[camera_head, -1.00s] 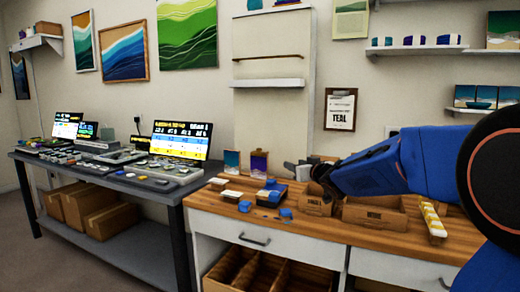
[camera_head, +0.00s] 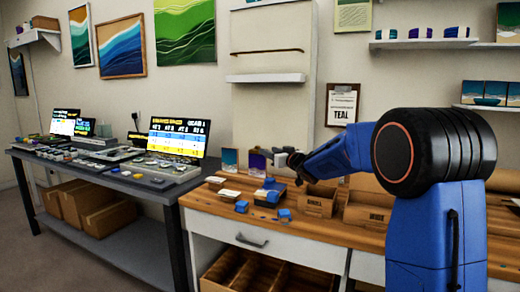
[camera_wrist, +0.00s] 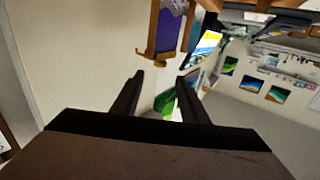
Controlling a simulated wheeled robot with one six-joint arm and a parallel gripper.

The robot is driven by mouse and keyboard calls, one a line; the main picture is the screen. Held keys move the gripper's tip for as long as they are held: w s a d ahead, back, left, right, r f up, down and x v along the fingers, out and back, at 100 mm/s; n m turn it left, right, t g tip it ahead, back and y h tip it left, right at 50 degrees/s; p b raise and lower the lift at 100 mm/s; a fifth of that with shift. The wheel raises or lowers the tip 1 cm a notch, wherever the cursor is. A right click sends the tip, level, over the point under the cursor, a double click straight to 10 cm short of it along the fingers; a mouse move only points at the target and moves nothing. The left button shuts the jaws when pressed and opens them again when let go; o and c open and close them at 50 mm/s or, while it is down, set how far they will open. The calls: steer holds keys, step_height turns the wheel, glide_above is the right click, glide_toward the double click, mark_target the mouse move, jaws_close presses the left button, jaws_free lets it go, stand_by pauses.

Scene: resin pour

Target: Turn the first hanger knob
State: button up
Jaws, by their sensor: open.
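My gripper (camera_head: 288,157) is at the back of the wooden bench in the head view. It is in front of the wall, close to a small dark purple panel (camera_head: 257,163). In the wrist view my gripper (camera_wrist: 163,84) shows two dark fingers spread apart with nothing between them. Beyond the fingertips, at the top, is a purple panel (camera_wrist: 168,30) beside a brown strip. A small gold-orange fitting (camera_wrist: 157,60) is at the panel's lower edge, apart from the fingers. I cannot tell whether this fitting is the first hanger knob.
Blue cups (camera_head: 284,214) and small boxes stand on the wooden bench (camera_head: 330,232). Cardboard bins (camera_head: 317,203) stand below my arm. A clipboard (camera_head: 342,104) marked TEAL hangs on the wall. A dark table (camera_head: 130,182) with screens is at left.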

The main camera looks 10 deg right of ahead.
mark_target(259, 147)
steer(key=x, duration=0.8)
steer(key=shift+w+a, duration=0.2)
steer(key=shift+w, duration=0.15)
jaws_close()
